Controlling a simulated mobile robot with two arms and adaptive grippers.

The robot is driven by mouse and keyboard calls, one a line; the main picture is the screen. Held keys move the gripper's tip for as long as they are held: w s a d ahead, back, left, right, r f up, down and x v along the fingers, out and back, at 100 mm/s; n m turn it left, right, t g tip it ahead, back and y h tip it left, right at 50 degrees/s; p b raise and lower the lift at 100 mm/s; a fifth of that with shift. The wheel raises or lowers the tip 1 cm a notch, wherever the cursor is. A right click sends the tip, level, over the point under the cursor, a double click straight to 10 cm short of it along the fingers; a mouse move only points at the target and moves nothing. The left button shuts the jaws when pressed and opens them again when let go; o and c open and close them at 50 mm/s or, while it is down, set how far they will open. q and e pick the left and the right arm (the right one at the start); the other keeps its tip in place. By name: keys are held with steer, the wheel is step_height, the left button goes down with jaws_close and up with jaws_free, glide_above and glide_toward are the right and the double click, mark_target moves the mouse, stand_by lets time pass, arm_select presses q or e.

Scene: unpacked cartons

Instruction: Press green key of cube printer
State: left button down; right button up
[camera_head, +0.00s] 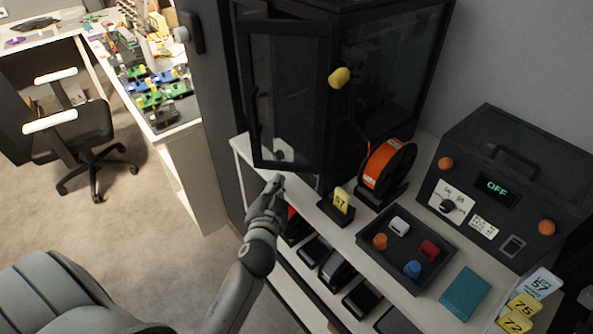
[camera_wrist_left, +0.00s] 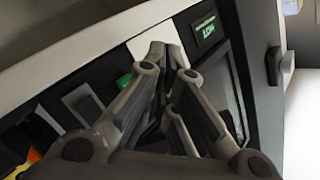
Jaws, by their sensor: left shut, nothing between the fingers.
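My left gripper (camera_head: 275,184) is shut and empty. In the head view its tip is at the left front edge of the white shelf, just below the open door of the black cabinet. In the left wrist view the shut fingers (camera_wrist_left: 171,52) point at a dark panel with a green key (camera_wrist_left: 124,80), partly hidden behind the left finger. A grey key (camera_wrist_left: 82,102) is left of it, and a small lit display (camera_wrist_left: 207,28) is at upper right. I cannot tell whether the fingers touch the panel. The green key does not show in the head view. My right gripper is not in view.
The black cabinet (camera_head: 385,50) has its glass door (camera_head: 290,95) swung open above my gripper. An orange spool (camera_head: 387,163), a tray of keys (camera_head: 440,225) and a control box (camera_head: 515,180) stand on the shelf. Dark boxes (camera_head: 337,270) sit below.

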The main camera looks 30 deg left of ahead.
arm_select(q)
steer(key=shift+w+d, duration=0.25)
steer(key=shift+w, duration=0.35)
steer(key=shift+w+d, duration=0.25)
steer(key=shift+w, duration=0.35)
steer(key=shift+w, duration=0.1)
stand_by(0.5)
steer(key=shift+w+d, duration=0.15)
steer(key=shift+w, duration=0.15)
steer(key=shift+w+d+b, duration=0.2)
steer(key=shift+w+b, duration=0.15)
steer(key=shift+w, duration=0.1)
stand_by(0.7)
steer(key=shift+s, duration=0.1)
steer(key=shift+s+a, duration=0.35)
steer(key=shift+s, duration=0.45)
